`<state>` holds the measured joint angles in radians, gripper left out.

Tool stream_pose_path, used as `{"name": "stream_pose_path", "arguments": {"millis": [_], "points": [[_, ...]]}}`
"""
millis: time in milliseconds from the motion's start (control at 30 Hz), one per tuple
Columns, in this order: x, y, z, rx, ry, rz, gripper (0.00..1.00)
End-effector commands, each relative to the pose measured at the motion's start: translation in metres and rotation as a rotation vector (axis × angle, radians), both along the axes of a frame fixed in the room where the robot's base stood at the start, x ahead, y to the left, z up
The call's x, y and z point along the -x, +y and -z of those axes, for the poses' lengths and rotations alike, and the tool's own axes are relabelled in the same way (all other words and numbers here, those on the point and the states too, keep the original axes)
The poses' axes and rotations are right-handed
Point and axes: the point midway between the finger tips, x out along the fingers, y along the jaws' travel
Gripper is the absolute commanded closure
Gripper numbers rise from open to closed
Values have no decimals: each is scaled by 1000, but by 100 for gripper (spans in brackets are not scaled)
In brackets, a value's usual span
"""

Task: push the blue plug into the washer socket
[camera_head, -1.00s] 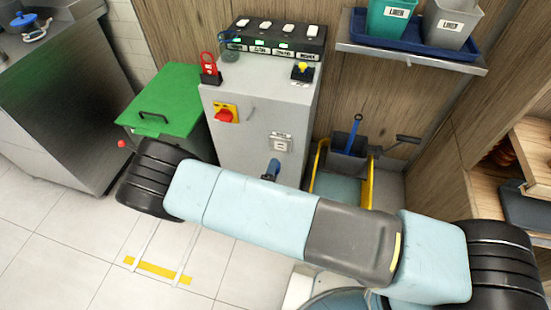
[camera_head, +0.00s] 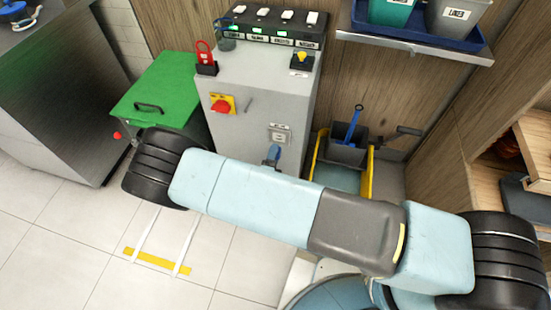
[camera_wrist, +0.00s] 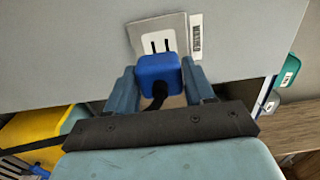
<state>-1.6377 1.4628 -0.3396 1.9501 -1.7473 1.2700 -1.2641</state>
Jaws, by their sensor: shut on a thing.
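My gripper (camera_wrist: 158,70) is shut on the blue plug (camera_wrist: 159,76), with one light-blue finger on each side of it. A black cord hangs from the plug's near side. The washer socket (camera_wrist: 158,40) is a pale plate with two dark upright slots on the grey cabinet front. The plug is just below the slots in the wrist view, and its far edge overlaps the lower part of the plate. I cannot tell whether its prongs touch the plate. In the head view the socket (camera_head: 279,134) shows just above my blue gripper tip (camera_head: 273,155); my arm hides the rest.
The grey cabinet (camera_head: 245,100) has a red knob (camera_head: 221,106) on its front and a row of switches (camera_head: 273,22) on top. A green-lidded bin (camera_head: 160,90) stands left, a yellow mop bucket (camera_head: 364,172) right. A shelf (camera_head: 415,48) with containers hangs right.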

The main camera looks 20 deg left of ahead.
Motion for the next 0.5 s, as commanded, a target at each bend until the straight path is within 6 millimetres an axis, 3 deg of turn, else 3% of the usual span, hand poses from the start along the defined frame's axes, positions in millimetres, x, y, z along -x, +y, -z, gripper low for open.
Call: {"name": "stream_pose_path", "arguments": {"millis": [500], "points": [[-39, 4, 0, 1, 0, 0, 74]]}}
